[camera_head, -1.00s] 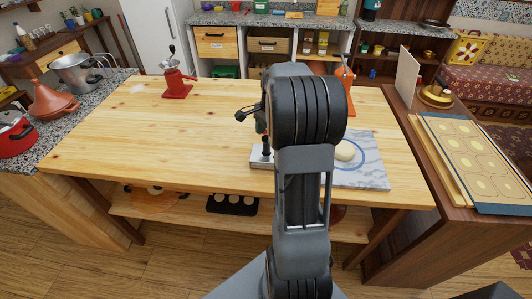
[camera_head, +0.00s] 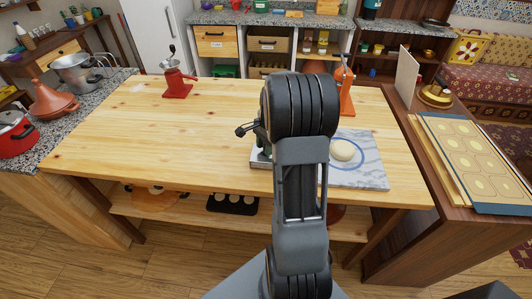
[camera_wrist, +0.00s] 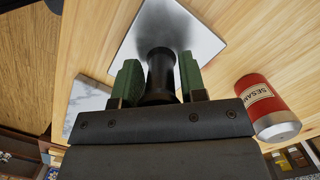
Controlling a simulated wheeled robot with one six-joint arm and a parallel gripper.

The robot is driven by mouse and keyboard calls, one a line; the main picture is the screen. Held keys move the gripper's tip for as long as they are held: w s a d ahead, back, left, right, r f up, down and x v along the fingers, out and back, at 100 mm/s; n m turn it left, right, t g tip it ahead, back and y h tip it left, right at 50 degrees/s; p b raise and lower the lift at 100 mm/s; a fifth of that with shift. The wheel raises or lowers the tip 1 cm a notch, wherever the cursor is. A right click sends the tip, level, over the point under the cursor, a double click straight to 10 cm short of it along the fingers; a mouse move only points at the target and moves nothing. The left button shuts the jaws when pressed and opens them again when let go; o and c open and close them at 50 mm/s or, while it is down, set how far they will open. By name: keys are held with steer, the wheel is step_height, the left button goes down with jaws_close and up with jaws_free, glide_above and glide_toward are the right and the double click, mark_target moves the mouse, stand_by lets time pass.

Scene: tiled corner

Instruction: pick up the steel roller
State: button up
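A flat, square steel plate with an upright black handle stands on the wooden table; it is the likely steel roller, though no round roller shape shows. In the wrist view its steel plate (camera_wrist: 190,28) lies beyond the fingers, and the black handle stands between them. In the head view its edge (camera_head: 256,161) shows left of my arm; the rest is hidden. My gripper (camera_wrist: 158,70) has two green fingers, one on each side of the black handle, with narrow gaps visible. It looks open around the handle. In the head view my gripper is mostly hidden behind my arm.
A red sesame can (camera_wrist: 262,98) stands close on the right in the wrist view. A marble slab (camera_head: 370,174) with a dough ball (camera_head: 342,150) lies right of my arm. A red grinder (camera_head: 178,84) stands back left. The table's left half is clear.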

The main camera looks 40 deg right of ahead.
jaws_close()
steer(key=shift+r, duration=0.15)
steer(key=shift+r, duration=0.6)
steer(key=s+d+r+b, duration=0.2)
steer(key=s+d+r, duration=0.5)
steer(key=s+r, duration=0.4)
steer(key=shift+s+r, duration=0.3)
steer(key=shift+s, duration=0.3)
